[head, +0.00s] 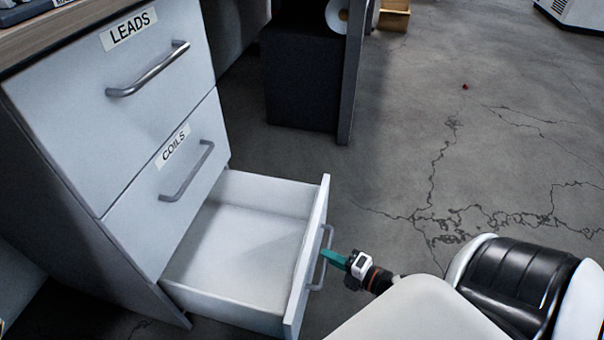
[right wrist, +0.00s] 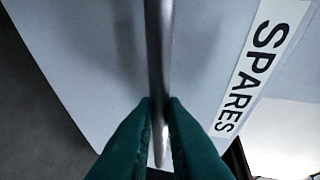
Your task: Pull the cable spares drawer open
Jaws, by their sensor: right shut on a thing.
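The bottom drawer (head: 308,250) of the white cabinet is pulled out and its empty white inside shows in the head view. Its front carries a label reading SPARES (right wrist: 247,72) in the right wrist view. My right gripper (head: 328,258) is at the drawer's metal handle (head: 324,262). In the right wrist view its green fingers (right wrist: 158,130) are shut on the handle bar (right wrist: 157,60), one on each side. My left gripper is not in view.
Above are two shut drawers, labelled LEADS (head: 100,90) and COILS (head: 165,190), with metal handles. A dark box (head: 300,85) stands behind, beside a grey panel. The cracked concrete floor (head: 400,150) to the right is mostly clear.

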